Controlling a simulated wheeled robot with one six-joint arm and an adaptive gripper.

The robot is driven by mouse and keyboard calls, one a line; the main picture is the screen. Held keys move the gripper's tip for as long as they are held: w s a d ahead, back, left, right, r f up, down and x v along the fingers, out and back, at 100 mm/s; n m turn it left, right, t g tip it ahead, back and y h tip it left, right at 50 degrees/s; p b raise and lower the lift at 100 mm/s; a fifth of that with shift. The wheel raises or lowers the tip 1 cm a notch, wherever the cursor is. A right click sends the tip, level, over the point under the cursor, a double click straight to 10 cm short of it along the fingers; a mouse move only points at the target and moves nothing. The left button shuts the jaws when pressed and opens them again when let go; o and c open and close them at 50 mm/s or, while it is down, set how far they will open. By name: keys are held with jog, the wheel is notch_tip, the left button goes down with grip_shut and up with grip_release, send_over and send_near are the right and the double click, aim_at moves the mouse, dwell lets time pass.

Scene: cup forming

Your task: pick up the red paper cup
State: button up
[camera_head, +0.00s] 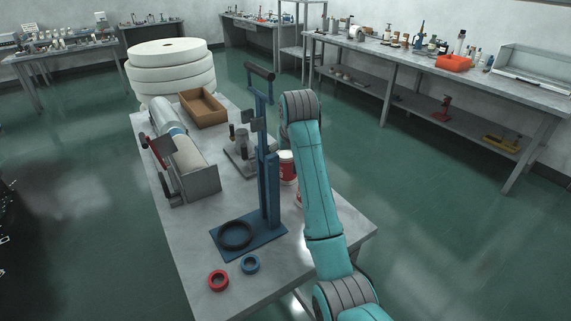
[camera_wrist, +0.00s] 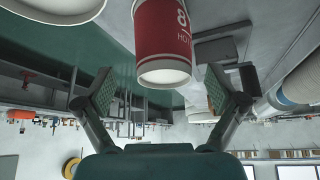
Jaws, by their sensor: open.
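A red paper cup (camera_wrist: 165,40) with a white rim and the print "8 HOT" shows at the top middle of the wrist view, upside down in that picture. In the head view, a red and white cup (camera_head: 287,170) stands on the table, partly hidden by the blue stand and my arm. A second cup with a white rim (camera_wrist: 55,10) is cut off at the top left of the wrist view. My gripper (camera_wrist: 162,90) is open and empty, its two fingers apart on either side of the red cup's line. My arm hides the gripper in the head view.
On the table (camera_head: 185,255) stand a blue press stand (camera_head: 268,190), a small grey fixture (camera_head: 240,155), a cardboard tray (camera_head: 203,108) and a roll machine (camera_head: 185,165). Red (camera_head: 218,281) and blue (camera_head: 250,264) rings lie near the front edge. Open floor (camera_head: 440,220) lies to the right.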

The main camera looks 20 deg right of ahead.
jog(key=x, duration=0.4)
jog(key=shift+w+a+f, duration=0.15)
jog(key=shift+w+f, duration=0.1)
jog(key=shift+w, duration=0.1)
jog(key=c, duration=0.9)
